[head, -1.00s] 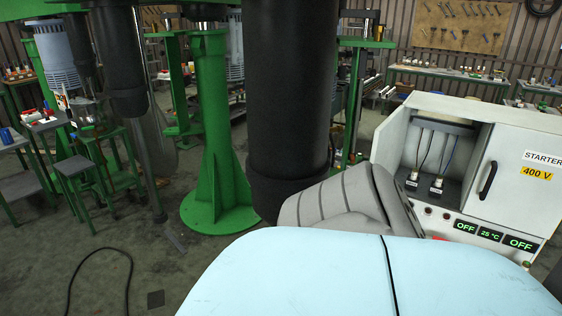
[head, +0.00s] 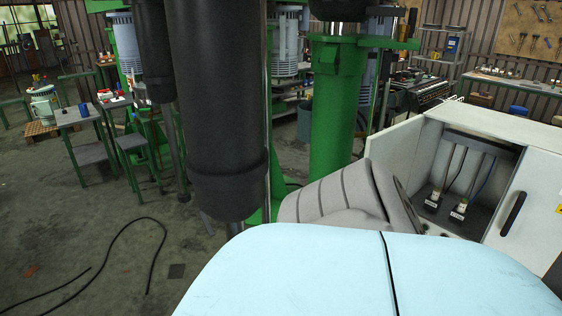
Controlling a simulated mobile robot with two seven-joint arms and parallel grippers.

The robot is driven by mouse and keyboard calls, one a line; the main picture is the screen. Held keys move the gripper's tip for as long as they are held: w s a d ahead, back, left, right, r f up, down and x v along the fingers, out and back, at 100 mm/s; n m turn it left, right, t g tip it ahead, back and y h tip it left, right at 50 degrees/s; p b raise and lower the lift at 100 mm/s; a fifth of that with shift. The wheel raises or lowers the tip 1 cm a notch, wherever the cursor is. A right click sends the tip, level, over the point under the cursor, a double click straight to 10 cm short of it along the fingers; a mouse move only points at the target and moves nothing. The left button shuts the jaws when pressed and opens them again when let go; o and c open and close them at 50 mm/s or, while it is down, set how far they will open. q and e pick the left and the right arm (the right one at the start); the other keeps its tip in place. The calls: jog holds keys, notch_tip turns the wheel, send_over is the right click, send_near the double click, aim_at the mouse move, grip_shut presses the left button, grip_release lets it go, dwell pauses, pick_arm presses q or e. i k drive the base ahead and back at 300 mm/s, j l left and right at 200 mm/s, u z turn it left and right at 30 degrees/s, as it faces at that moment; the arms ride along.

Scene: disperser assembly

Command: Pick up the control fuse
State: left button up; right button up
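I cannot pick out the control fuse for certain. The white starter cabinet (head: 402,145) stands at the right with an open compartment. Inside it, two small pale connectors (head: 437,195) (head: 461,208) sit on a dark panel, each with a rod and a cable rising from it. Small parts lie on the grey-topped side tables (head: 75,118) at the left, too small to identify. Neither of my grippers is in view.
A thick black cylinder (head: 222,110) hangs close in front of me. A green column (head: 335,110) stands behind it. A black cable (head: 155,250) lies on the floor at the left. Workbenches (head: 520,86) line the back right. The left floor is mostly clear.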

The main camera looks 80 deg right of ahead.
aim_at(464, 203)
jog(key=k+l+z, duration=0.15)
jog(key=z, duration=0.2)
jog(key=k+l+z, duration=0.45)
jog(key=z, duration=0.2)
